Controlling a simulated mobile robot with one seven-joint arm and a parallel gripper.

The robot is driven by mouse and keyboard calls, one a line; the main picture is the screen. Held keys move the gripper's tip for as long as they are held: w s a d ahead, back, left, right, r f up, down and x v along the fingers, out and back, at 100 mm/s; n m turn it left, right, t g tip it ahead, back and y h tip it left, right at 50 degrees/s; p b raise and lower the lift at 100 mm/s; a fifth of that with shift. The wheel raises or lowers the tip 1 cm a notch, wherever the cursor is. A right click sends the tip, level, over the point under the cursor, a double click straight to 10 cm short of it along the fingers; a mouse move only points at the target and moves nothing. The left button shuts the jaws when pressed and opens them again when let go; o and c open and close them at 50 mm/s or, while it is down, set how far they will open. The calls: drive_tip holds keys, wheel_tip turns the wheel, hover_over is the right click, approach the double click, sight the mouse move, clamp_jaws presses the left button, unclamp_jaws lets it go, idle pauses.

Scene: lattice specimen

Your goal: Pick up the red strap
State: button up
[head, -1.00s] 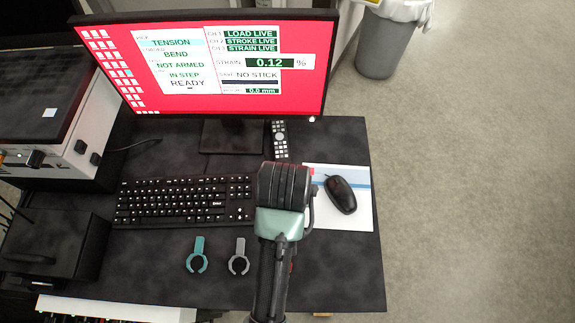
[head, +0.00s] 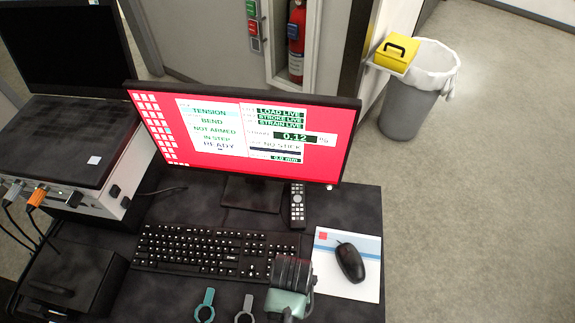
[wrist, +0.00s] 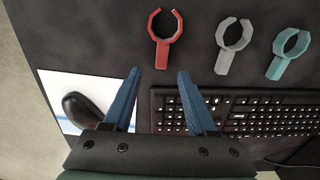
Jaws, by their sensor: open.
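The red strap (wrist: 153,52) lies on the dark desk in the wrist view, an open ring with a short tab. The tab points toward my gripper (wrist: 159,72), whose blue fingers are apart with nothing between them. The strap sits just beyond the fingertips. In the head view my gripper (head: 291,275) is over the desk near the bottom edge, and the red strap does not show there. A grey strap (wrist: 227,62) and a teal strap (wrist: 278,68) lie to the right of the red one in the wrist view.
A keyboard (head: 215,251) and a black mouse (head: 350,262) on a pad (head: 362,289) lie on the desk. A remote (head: 297,206) lies near the monitor (head: 245,140). A grey bin (head: 410,108) stands on the floor behind. Bare desk surrounds the red strap.

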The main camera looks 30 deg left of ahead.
drive_tip(key=shift+s+f, duration=0.15)
drive_tip(key=shift+f, duration=1)
drive_tip(key=shift+s+f, duration=0.15)
drive_tip(key=shift+f, duration=1)
clamp_jaws()
